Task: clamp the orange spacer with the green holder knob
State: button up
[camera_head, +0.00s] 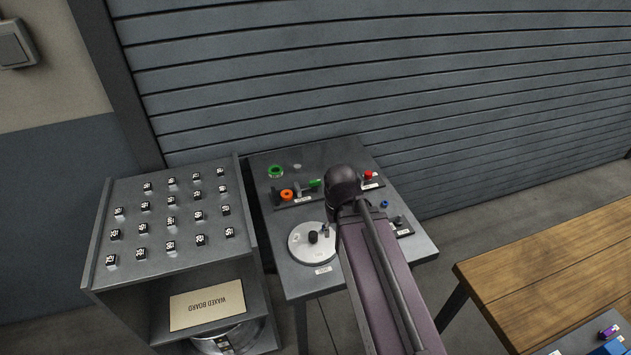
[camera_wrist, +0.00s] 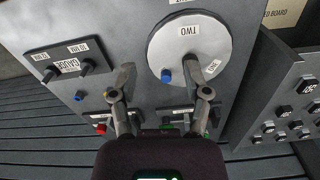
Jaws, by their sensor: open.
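The orange spacer (camera_head: 287,194) is a small ring on a dark labelled holder on the grey table, in the head view. The green holder knob (camera_head: 314,183) is to its right, beside my arm and partly hidden. Whether the spacer is clamped cannot be told. In the wrist view my gripper (camera_wrist: 158,68) is open, fingers apart, with nothing seen between them except the table and disc behind. A bit of green (camera_wrist: 168,127) shows just past the gripper body, mostly hidden. The spacer is not clear there. In the head view my arm hides most of the gripper.
A white disc (camera_head: 304,255) with upright posts lies at the table's front. A loose green ring (camera_head: 275,171) is at the back left. A red knob (camera_head: 368,174) and a blue ring (camera_head: 384,204) are at the right. A gauge block (camera_wrist: 70,67) shows in the wrist view.

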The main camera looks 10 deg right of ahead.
jog(key=w+r+n+p, duration=0.3)
jog(key=w+n, duration=0.6)
jog(key=w, duration=0.6)
notch_tip(320, 180, up, 2)
jog(key=n+p, duration=0.2)
jog(key=n, duration=0.8)
send_over(313, 181)
jog(key=shift+d+r, duration=0.1)
jog(key=shift+r, duration=0.1)
jog(key=shift+f, duration=0.2)
notch_tip(313, 181, down, 13)
jog(key=b, duration=1.3)
jog(key=shift+f, duration=0.2)
grip_shut()
